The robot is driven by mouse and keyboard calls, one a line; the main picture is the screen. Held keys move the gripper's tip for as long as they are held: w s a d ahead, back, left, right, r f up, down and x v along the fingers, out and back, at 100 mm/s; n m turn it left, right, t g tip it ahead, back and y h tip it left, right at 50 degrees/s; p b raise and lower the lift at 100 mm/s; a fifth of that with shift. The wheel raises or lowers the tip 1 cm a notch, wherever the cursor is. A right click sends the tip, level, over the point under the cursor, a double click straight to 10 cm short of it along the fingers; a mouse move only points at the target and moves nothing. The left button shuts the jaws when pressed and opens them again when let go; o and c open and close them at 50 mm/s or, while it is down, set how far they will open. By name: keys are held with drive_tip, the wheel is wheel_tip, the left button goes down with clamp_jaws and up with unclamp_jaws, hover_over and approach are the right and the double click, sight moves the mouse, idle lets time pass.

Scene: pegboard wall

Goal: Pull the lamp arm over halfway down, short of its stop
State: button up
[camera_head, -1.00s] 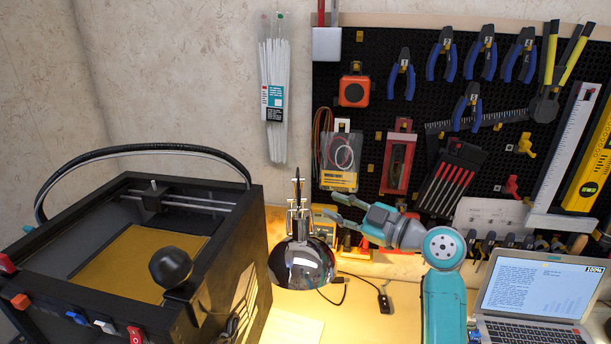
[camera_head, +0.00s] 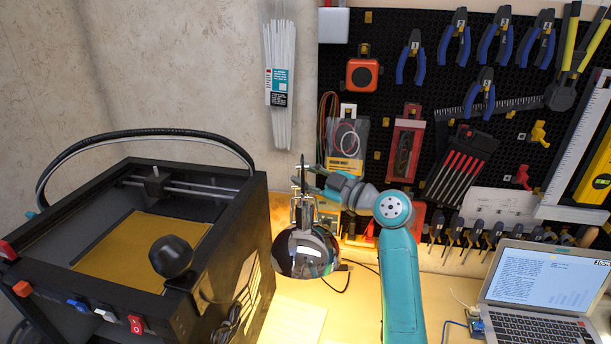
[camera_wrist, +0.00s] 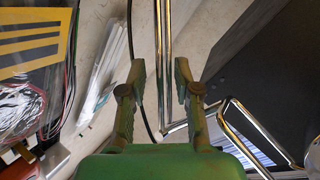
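The desk lamp has a shiny chrome shade (camera_head: 308,255) that hangs low over the desk, right of the printer. Its thin lamp arm (camera_head: 303,185) rises above the shade. In the wrist view, chrome rods of the lamp arm (camera_wrist: 163,50) run down between my fingers, with a dark cable beside them. My gripper (camera_wrist: 160,72) is open, with a gap on both sides of the rods. In the head view my gripper (camera_head: 312,180) is at the lamp arm, just above the shade, coming from the right. Its fingertips are partly hidden there, and I cannot tell whether they touch.
A black 3D printer (camera_head: 215,215) stands left of the lamp. The pegboard (camera_head: 385,90) with several tools is behind my arm. A laptop (camera_head: 545,285) sits at the right. Bare desk (camera_head: 350,315) shows below the lamp.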

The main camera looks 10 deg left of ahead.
drive_tip(key=shift+a, duration=0.15)
clamp_jaws()
drive_tip(key=shift+r, duration=0.1)
drive_tip(key=shift+s+d+f+n+t+y, duration=0.15)
drive_tip(key=shift+s+f+n+y, duration=0.25)
drive_tip(key=shift+f+n+y, duration=0.3)
drive_tip(key=shift+s+d+f+n+t+y, duration=0.1)
drive_tip(key=shift+s+d+f+n+y, duration=0.1)
drive_tip(key=shift+s+f+n+y, duration=0.45)
drive_tip(key=shift+s+d+f+n+t+y, duration=0.15)
drive_tip(key=shift+f+n+y, duration=0.3)
drive_tip(key=shift+f+n, duration=0.45)
drive_tip(key=shift+r, duration=0.15)
unclamp_jaws()
drive_tip(key=shift+d, duration=0.15)
